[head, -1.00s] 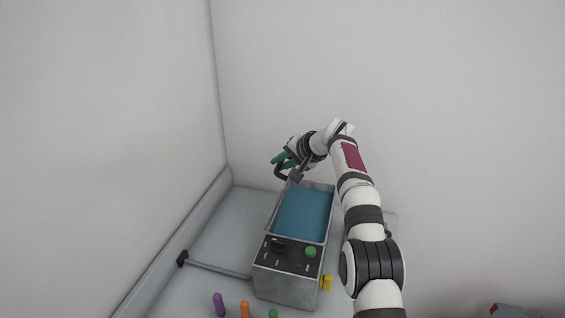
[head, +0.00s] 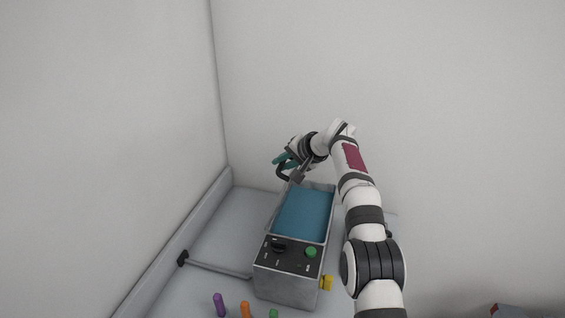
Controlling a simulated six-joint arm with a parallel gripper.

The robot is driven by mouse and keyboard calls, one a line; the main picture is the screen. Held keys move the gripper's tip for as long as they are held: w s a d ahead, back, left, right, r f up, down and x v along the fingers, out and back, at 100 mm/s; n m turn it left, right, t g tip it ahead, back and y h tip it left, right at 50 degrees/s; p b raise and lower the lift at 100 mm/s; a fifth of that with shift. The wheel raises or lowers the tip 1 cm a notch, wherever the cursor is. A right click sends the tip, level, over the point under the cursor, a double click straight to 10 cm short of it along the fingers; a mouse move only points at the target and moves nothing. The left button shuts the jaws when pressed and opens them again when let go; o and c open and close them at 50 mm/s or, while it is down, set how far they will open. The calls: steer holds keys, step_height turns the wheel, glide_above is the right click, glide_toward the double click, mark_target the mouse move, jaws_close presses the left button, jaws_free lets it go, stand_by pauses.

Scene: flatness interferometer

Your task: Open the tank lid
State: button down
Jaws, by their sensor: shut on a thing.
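The tank (head: 288,288) is a grey metal box with its top open, and blue liquid (head: 303,214) shows inside. My gripper (head: 284,162), with teal fingers, is above the tank's far left corner. It is shut on a dark curved handle (head: 283,173), which I take to be the lid's. The lid panel itself cannot be made out clearly; my gripper and wrist cover part of that area. The tank's front panel has a black knob (head: 278,246) and a green button (head: 311,252).
A yellow part (head: 327,283) sticks out at the tank's right side. A dark-ended rod (head: 218,268) lies left of the tank. Purple (head: 219,304), orange (head: 245,310) and green (head: 273,314) pieces stand in front. Walls rise behind and at the left.

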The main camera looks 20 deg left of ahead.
steer(key=a, duration=0.1)
steer(key=a+y, duration=0.1)
steer(key=shift+s+a, duration=0.3)
steer(key=c, duration=1.1)
jaws_free()
steer(key=shift+d+r, duration=0.85)
steer(key=shift+r, duration=0.3)
steer(key=o, duration=0.4)
steer(key=r, duration=0.2)
steer(key=s+r, duration=0.1)
steer(key=shift+s+d+r, duration=0.1)
steer(key=shift+d+r, duration=0.3)
steer(key=r, duration=0.2)
steer(key=s+r, duration=0.1)
steer(key=shift+s+d, duration=0.1)
steer(key=shift+d, duration=0.25)
steer(key=shift+s+d+r, duration=0.1)
steer(key=shift+s+r, duration=0.1)
steer(key=shift+r, duration=0.15)
steer(key=c, duration=0.4)
steer(key=shift+s+d+r, duration=0.35)
steer(key=shift+s+r, duration=0.2)
steer(key=shift+r, duration=0.7)
steer(key=shift+s+d+r, duration=0.4)
steer(key=shift+s+r, duration=0.15)
steer(key=shift+r, duration=0.75)
steer(key=shift+s+d+r, duration=0.35)
steer(key=shift+s+r, duration=0.2)
steer(key=shift+r, duration=0.7)
